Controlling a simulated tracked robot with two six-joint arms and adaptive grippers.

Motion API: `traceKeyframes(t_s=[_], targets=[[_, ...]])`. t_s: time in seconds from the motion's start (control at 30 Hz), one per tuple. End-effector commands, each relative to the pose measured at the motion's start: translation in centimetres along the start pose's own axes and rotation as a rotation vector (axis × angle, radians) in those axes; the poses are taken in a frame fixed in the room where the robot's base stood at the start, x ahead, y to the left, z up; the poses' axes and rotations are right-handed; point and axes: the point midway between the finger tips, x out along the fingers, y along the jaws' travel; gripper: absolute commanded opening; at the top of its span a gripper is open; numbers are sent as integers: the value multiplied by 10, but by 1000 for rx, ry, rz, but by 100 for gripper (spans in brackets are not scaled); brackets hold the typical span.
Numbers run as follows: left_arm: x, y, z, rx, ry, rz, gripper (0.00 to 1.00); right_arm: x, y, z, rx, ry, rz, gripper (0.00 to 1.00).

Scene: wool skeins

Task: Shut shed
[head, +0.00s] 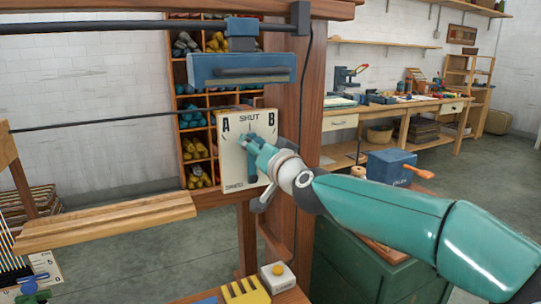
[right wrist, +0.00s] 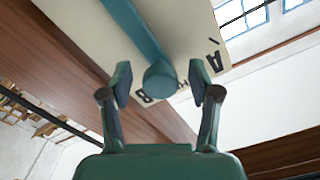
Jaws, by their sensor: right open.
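A cream dial panel (head: 234,178) on the wooden post carries the marks A, SHUT and B along its top and a smaller word at lower left. My right gripper (head: 257,150) is at the panel, partly covering the lever. In the right wrist view the gripper (right wrist: 160,88) is open, with its fingers either side of the lever's round hub (right wrist: 160,80). The lever arm (right wrist: 133,25) runs up and left there. My left gripper is out of view.
A blue bar (head: 240,70) hangs above the panel, with dark rods beside it. A wooden beam (head: 110,222) is at lower left. A green cabinet (head: 345,270) and a blue box (head: 390,165) stand at right. Yarn shelves (head: 197,130) are behind.

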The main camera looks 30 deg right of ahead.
Motion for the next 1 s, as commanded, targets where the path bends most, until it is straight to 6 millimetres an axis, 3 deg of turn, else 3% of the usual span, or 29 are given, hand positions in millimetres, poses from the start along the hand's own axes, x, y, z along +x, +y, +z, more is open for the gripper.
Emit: traceKeyframes(t_s=[0.6, 1.0], targets=[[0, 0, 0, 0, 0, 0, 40, -105, 1, 0, 1, 2, -1, 62], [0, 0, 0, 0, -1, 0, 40, -116, 1, 1, 0, -1, 1, 62]])
